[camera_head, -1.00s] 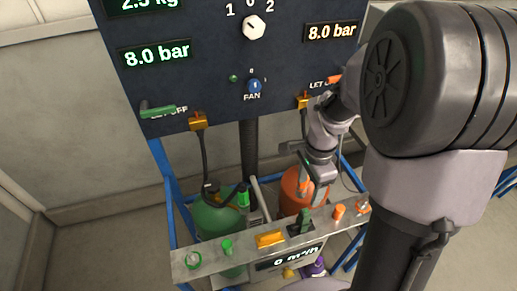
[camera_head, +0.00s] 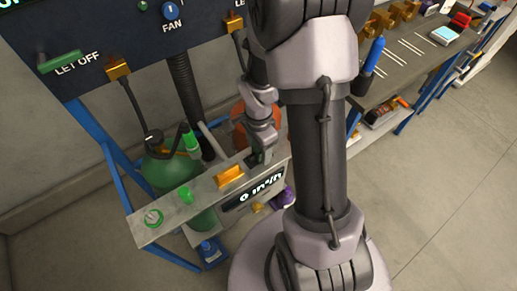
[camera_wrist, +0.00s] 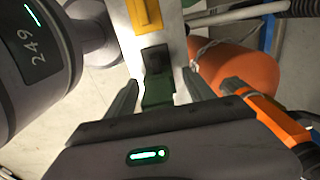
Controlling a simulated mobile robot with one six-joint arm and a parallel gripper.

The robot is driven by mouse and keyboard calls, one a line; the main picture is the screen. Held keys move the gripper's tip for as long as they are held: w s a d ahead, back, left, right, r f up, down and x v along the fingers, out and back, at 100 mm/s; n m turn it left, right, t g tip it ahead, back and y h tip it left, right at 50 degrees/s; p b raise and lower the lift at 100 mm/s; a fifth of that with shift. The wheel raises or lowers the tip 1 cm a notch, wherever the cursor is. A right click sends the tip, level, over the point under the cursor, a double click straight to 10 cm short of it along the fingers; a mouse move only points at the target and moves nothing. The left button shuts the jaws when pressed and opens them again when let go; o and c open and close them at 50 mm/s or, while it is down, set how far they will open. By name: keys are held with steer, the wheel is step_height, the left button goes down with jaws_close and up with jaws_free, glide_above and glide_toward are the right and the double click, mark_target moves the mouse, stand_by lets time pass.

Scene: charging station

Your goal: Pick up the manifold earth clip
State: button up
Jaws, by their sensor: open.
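A dark green clip with a black base, which looks like the earth clip (camera_wrist: 157,92), stands on the grey manifold rail (camera_wrist: 128,50) in the wrist view. My gripper (camera_wrist: 160,80) is open, with one finger on each side of the clip; I cannot tell whether they touch it. The clip (camera_head: 254,160) shows small and dark on the rail (camera_head: 155,212) in the head view, just below my wrist. My arm hides the rail's right end there.
A yellow block (camera_head: 230,175) and a green knob (camera_head: 186,195) stand on the rail. Behind it are a green cylinder (camera_head: 165,172) and an orange cylinder (camera_wrist: 235,68). A bench (camera_head: 415,65) with tools stands at the right. The floor at lower right is clear.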

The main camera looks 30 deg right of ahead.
steer(key=shift+r, duration=0.1)
jaws_close()
steer(key=shift+r, duration=0.1)
step_height(320, 180, up, 4)
steer(key=p, duration=0.3)
steer(key=shift+f, duration=0.2)
steer(key=s+d+b, duration=0.2)
steer(key=s+b, duration=0.2)
steer(key=s, duration=0.3)
steer(key=s+d+r+b, duration=0.1)
steer(key=s+d+b, duration=0.2)
steer(key=s, duration=0.5)
steer(key=shift+r+b, duration=0.25)
steer(key=shift+b, duration=0.45)
steer(key=shift+s+d, duration=0.1)
